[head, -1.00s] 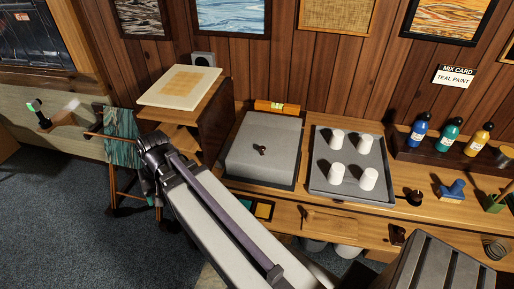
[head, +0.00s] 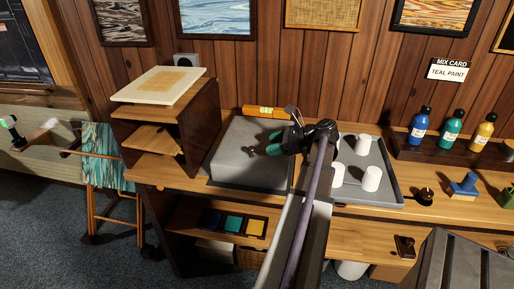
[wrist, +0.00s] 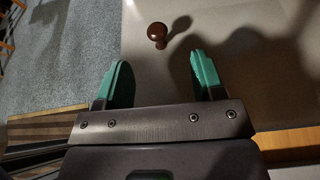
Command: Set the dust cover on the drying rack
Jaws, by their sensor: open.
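A grey box-shaped cover (head: 235,165) with a small dark knob on top sits on the bench, centre left in the head view; I take it for the dust cover. In the wrist view its brown knob (wrist: 157,35) lies beyond the fingertips, roughly centred between them. My gripper (head: 274,142) is open and empty above the cover's right part, right of the knob and apart from it. Its teal fingers (wrist: 161,75) show in the wrist view. Which thing is the drying rack is unclear; a grey tray with white cups (head: 392,192) stands right, partly behind my arm.
A wooden shelf unit (head: 150,138) with a cream panel on top stands left of the cover. An orange level (head: 266,113) lies behind it. A wooden stand with teal cloth (head: 101,160) is far left. Paint bottles (head: 450,130) stand at the back right.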

